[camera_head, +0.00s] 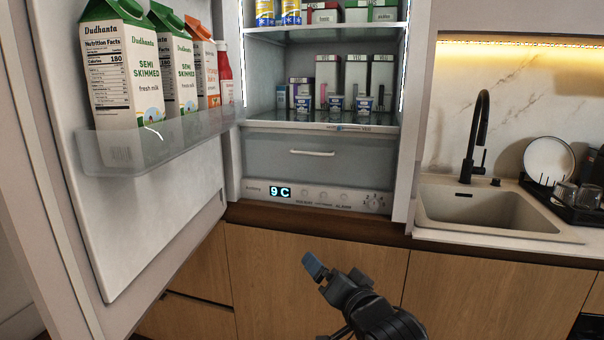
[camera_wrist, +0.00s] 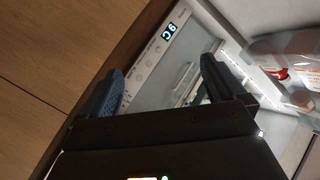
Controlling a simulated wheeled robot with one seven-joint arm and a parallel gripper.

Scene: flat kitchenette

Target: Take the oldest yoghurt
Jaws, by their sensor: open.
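Several small white-and-blue tubs that look like yoghurts stand in a row at the front of the lower fridge shelf (camera_head: 345,127). They are a left tub (camera_head: 303,104), a middle tub (camera_head: 335,104) and a right tub (camera_head: 364,105). Any dates on them are too small to read. My gripper (camera_head: 314,267) is low in front of the cabinet, below the fridge and well apart from the tubs. In the wrist view my gripper (camera_wrist: 160,84) is open and empty, its fingers spread before the fridge's control panel. The tubs cannot be made out there.
The fridge door (camera_head: 165,215) stands open at left, its bin (camera_head: 150,150) holding cartons and a red-capped bottle. Taller boxes (camera_head: 355,75) stand behind the tubs. A drawer (camera_head: 312,165) is below the shelf. A sink (camera_head: 490,205) and dish rack (camera_head: 570,205) are at right.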

